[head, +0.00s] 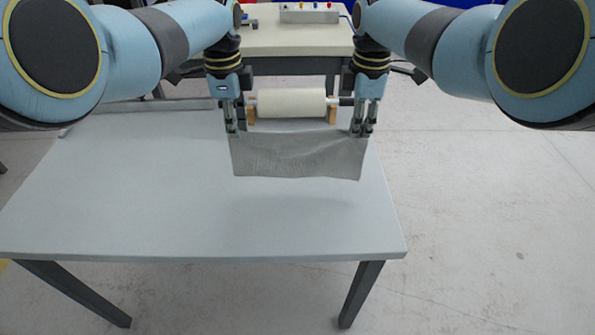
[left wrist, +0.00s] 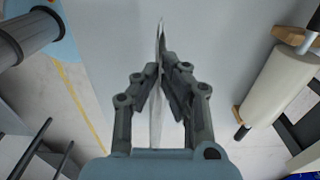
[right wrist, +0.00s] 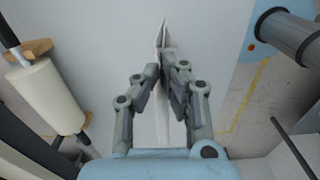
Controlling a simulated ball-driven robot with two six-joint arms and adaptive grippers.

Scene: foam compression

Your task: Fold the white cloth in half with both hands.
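The cloth (head: 295,156) looks grey in the head view and hangs between my two grippers above the table, its upper edge sagging a little. My left gripper (head: 232,131) is shut on its left upper corner. My right gripper (head: 362,133) is shut on its right upper corner. In the left wrist view the cloth (left wrist: 158,60) shows edge-on as a thin pale strip between the fingers of my left gripper (left wrist: 160,72). In the right wrist view the cloth (right wrist: 164,45) shows likewise between the fingers of my right gripper (right wrist: 167,72). Its far side is hidden.
The pale table (head: 200,220) is bare below the cloth, with a shadow on it. A white roller (head: 291,103) on wooden supports stands behind the cloth. A second table (head: 290,38) with a control box (head: 309,14) stands farther back. Open floor lies to the right.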

